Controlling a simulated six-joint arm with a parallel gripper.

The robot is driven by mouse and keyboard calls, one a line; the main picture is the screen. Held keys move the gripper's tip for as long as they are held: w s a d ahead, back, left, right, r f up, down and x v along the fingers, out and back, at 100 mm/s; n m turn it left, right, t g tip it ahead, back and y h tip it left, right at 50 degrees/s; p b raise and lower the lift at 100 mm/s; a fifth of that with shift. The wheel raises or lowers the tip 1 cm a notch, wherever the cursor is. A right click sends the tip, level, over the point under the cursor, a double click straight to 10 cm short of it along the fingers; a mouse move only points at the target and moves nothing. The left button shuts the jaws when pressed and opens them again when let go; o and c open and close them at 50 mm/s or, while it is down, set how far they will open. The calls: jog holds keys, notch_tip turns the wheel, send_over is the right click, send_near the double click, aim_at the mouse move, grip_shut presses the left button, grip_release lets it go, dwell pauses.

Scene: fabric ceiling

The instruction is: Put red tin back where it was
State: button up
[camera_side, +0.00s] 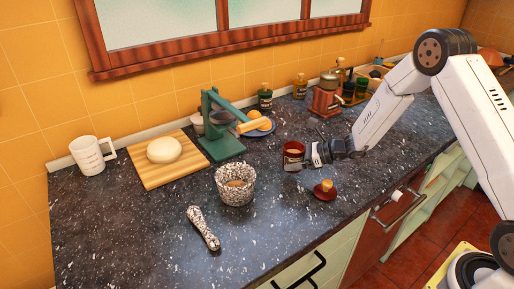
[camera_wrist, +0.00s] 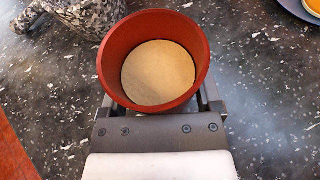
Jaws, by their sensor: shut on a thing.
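The red tin (camera_side: 293,153) is upright and without a lid, near the middle of the counter in the side view. In the wrist view the tin (camera_wrist: 106,62) shows its open round mouth, with a flat beige surface inside. My gripper (camera_side: 308,155) comes in from the right and is shut on the tin's side. In the wrist view my gripper (camera_wrist: 156,104) has a finger on either side, partly hidden by the tin. I cannot tell whether the tin's base touches the counter.
Behind are a green press (camera_side: 220,135), a blue plate (camera_side: 263,131), bottles and a red grinder (camera_side: 325,101). A dough board (camera_side: 147,173) lies far left.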

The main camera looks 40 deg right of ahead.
jog(key=shift+w+f, duration=0.3)
jog(key=shift+f, duration=1.55)
jog(key=shift+f, duration=0.1)
jog(key=o, duration=1.2)
jog(key=shift+s+d+r, duration=0.3)
jog(key=shift+s+d, duration=0.05)
jog(key=v, duration=1.1)
jog(key=shift+s+f, duration=0.1)
